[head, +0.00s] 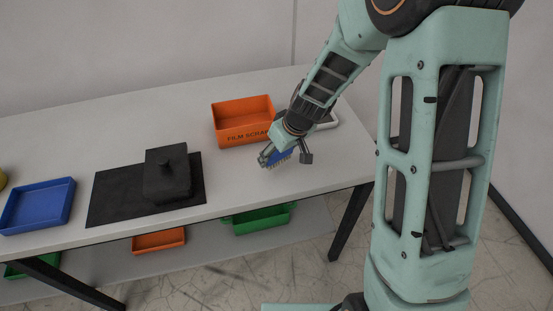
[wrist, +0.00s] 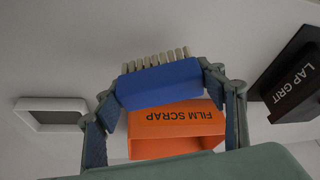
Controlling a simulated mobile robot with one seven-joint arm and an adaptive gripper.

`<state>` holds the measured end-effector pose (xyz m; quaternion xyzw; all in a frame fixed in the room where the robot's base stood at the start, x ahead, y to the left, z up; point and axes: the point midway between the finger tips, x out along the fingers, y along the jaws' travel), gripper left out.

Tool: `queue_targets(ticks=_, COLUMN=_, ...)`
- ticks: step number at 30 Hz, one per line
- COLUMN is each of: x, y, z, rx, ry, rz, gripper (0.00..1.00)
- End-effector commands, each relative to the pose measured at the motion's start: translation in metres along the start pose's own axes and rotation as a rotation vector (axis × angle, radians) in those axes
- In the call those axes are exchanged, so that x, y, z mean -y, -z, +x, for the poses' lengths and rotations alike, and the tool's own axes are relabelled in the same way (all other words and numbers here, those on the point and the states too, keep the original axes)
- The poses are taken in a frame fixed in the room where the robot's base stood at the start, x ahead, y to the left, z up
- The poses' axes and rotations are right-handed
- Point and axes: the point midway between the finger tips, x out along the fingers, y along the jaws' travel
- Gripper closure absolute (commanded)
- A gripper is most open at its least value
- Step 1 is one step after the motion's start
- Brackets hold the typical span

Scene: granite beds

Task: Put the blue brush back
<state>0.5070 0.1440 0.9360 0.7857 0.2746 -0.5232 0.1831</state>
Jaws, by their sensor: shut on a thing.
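My gripper (head: 284,158) is shut on the blue brush (wrist: 160,82). The brush has a blue block body and a row of pale bristles, and sits crosswise between the two fingers in the wrist view. In the head view the brush (head: 281,157) is partly hidden by the gripper, over the table just in front of the orange bin (head: 243,138) marked FILM SCRAP. I cannot tell whether the brush touches the table. A blue tray (head: 40,208), which looks empty, lies at the table's left end.
A black block with a knob (head: 167,177) sits on a dark mat (head: 110,211). A white-rimmed square item (wrist: 45,114) lies beside the bin. A black LAP GRIT item (wrist: 290,82) is at right in the wrist view. Green (head: 263,218) and orange (head: 158,241) trays sit on the lower shelf.

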Motion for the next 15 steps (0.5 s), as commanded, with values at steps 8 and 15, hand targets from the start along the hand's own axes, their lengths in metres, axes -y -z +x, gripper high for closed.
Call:
queue_targets(ticks=8, x=0.0, y=-0.009, z=0.033, rx=0.001, ry=0.001, rz=0.0, gripper=0.58)
queue_targets(ticks=15, x=0.0, y=-0.009, z=0.035, rx=0.0, ry=0.0, rz=-0.001, gripper=0.58)
